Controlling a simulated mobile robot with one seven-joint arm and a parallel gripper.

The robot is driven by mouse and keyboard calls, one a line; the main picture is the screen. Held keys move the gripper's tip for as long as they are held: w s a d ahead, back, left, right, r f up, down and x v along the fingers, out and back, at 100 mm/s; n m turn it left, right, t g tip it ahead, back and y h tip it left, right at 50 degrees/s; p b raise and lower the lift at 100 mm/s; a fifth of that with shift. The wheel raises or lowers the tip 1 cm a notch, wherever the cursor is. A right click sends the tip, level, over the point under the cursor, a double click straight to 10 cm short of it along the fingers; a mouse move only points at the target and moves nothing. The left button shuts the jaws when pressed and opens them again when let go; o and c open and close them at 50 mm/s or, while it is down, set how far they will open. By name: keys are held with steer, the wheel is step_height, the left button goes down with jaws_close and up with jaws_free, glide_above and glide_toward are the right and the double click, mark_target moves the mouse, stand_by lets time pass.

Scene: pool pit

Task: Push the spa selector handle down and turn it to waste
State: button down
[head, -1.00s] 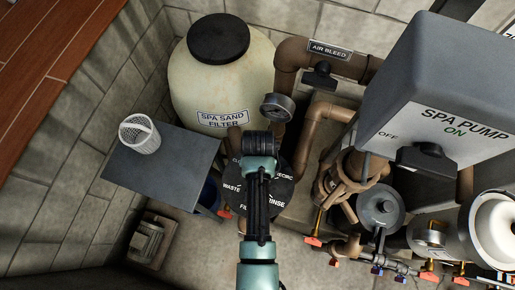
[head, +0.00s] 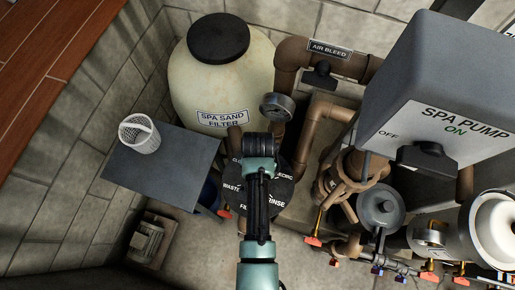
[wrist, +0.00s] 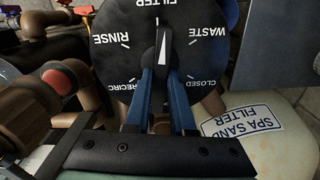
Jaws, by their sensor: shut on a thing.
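The spa selector is a round black dial (wrist: 115,55) with white position names around it. It also shows in the head view (head: 283,190), partly covered by my arm. Its handle (wrist: 163,50) is black with a white pointer, and the pointer aims at FILTER. WASTE is to the right of FILTER in the wrist view, RINSE to the left. My gripper (wrist: 162,78) has its two blue fingers shut on the handle, one on each side. In the head view my arm hides the handle and fingertips. I cannot tell whether the handle is pressed down.
The spa sand filter tank (head: 221,85) stands behind the dial, with a pressure gauge (head: 277,106) close by. A grey table (head: 175,175) with a white basket (head: 139,134) is at left. The spa pump box (head: 440,85), brown pipes and valves crowd the right.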

steer(key=m+p, duration=0.1)
steer(key=m, duration=0.4)
steer(key=shift+s, duration=0.1)
steer(key=m+p, duration=0.1)
steer(key=m, duration=0.4)
steer(key=c, duration=0.6)
jaws_free()
steer(key=shift+c, duration=0.2)
step_height(320, 180, up, 7)
steer(key=p, duration=0.7)
steer(key=shift+r+p, duration=0.1)
steer(key=shift+p, duration=0.2)
